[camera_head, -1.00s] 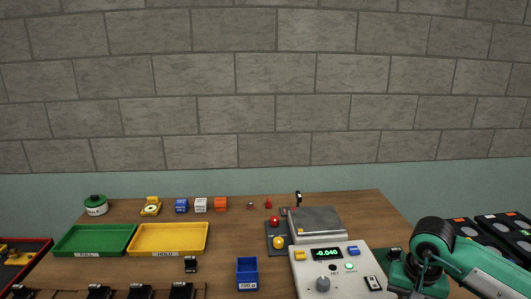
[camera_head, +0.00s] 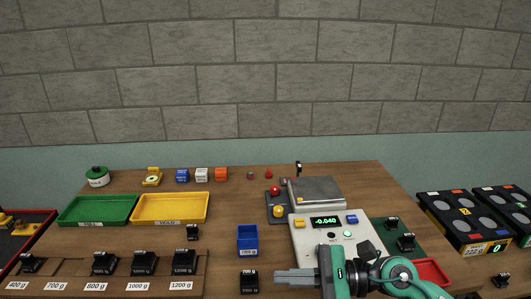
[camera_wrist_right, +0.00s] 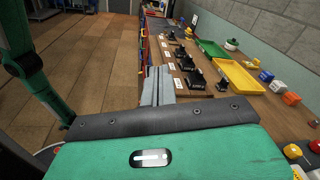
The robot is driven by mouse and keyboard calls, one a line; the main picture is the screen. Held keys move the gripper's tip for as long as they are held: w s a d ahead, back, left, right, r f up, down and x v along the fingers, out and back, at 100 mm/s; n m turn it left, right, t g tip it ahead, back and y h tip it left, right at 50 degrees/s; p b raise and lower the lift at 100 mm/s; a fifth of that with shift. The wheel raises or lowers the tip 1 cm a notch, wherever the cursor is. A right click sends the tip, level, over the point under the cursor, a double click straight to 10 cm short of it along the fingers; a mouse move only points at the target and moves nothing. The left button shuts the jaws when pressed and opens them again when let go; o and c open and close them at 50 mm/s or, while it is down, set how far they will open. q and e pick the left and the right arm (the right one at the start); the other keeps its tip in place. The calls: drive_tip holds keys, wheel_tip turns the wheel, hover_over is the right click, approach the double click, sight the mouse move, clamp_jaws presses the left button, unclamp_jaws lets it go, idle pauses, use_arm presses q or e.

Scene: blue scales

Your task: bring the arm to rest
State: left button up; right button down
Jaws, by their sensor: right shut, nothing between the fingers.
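My right gripper (camera_head: 281,281) reaches in from the lower right of the head view, low at the front of the table, with its fingers pointing left. It is shut and empty, in front of the scale (camera_head: 301,238). In the right wrist view its two fingers (camera_wrist_right: 156,86) lie together with nothing between them. The scale's display reads -0.040, and its metal pan (camera_head: 317,193) is bare. My left gripper is not in view in the head view.
A black weight (camera_head: 249,283) stands near the right fingertips, with a blue bin (camera_head: 248,240) behind it. Several black weights stand along a labelled rack (camera_head: 213,270) at the front left. Green (camera_head: 72,222) and yellow (camera_head: 140,219) trays are behind. A red tray (camera_head: 430,269) lies right.

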wheel_tip(320, 180, up, 4)
drive_tip(key=w+r+m+t+y, duration=0.1)
drive_tip(key=m+t+y, duration=0.2)
drive_tip(key=m+t, duration=0.35)
drive_tip(key=w+d+f+m+t+h, duration=0.1)
drive_tip(key=w+d+m+t+h, duration=0.35)
drive_tip(key=m, duration=0.75)
drive_tip(key=w+d+f+m+t+h, duration=0.1)
drive_tip(key=d+m+t+h, duration=0.6)
drive_tip(key=m, duration=0.6)
drive_tip(key=s+d+f+m+g+h, duration=0.2)
drive_tip(key=d+f+m+h, duration=0.15)
drive_tip(key=f+m, duration=0.35)
drive_tip(key=s+d+f+m+g+h, duration=0.25)
drive_tip(key=f+m+h, duration=0.25)
drive_tip(key=f+m, duration=0.3)
drive_tip(key=s+d+f+m+g, duration=0.1)
drive_tip(key=s+f+m+g, duration=0.35)
drive_tip(key=s+f, duration=0.35)
drive_tip(key=s+f+m+g, duration=0.4)
drive_tip(key=s+f+g, duration=0.2)
drive_tip(key=s, duration=0.5)
wheel_tip(320, 180, down, 31)
drive_tip(key=g, duration=0.2)
drive_tip(key=s+d+f+g, duration=0.1)
drive_tip(key=s+d+f, duration=0.2)
drive_tip(key=s+f, duration=1.6)
drive_tip(key=shift+s+d+f, duration=0.15)
drive_tip(key=shift+s+f, duration=0.25)
drive_tip(key=shift+f, duration=0.05)
